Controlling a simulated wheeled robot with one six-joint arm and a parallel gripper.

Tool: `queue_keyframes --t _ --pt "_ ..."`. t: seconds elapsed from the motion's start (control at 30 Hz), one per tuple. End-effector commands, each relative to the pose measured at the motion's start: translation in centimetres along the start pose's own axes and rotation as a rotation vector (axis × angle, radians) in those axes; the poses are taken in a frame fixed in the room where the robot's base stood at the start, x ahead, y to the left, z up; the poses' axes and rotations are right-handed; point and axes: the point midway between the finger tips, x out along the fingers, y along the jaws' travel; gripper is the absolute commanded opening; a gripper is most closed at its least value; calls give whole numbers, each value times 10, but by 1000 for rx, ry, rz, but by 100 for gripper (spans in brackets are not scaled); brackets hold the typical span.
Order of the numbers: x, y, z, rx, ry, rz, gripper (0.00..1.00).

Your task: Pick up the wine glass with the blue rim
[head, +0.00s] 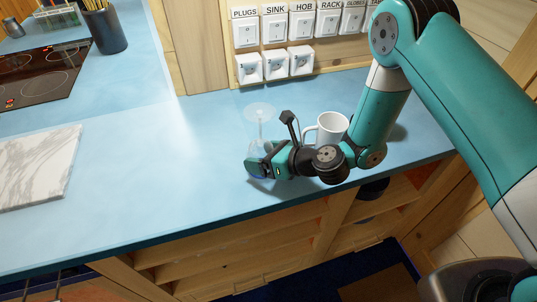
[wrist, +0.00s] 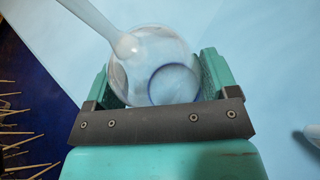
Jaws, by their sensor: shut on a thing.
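The wine glass with the blue rim (head: 261,128) is upside down at the counter's front part, its foot at the top and its stem below. In the wrist view its clear bowl (wrist: 130,85) sits between both fingers of my gripper (wrist: 158,80), and the blue rim shows as a ring through the glass. The stem runs to the upper left there. In the head view my gripper (head: 257,166) is closed around the bowl and hides its lower part. I cannot tell whether the rim touches the counter.
A white mug (head: 332,128) stands on the blue counter (head: 190,165), just right of the glass and close behind my wrist. Switches (head: 272,28) line the wall behind. A marble board (head: 42,163) lies at left. The counter between board and glass is clear.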

Motion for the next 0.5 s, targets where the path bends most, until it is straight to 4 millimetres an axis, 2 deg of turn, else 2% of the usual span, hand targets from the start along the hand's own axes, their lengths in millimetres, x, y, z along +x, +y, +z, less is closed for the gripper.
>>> queue_keyframes --t 0.17,0.23,0.5 --pt "-7 3 18 -3 -4 1 52" --pt "-12 6 31 -4 -5 0 52" --pt "-42 21 104 -8 -8 0 52"
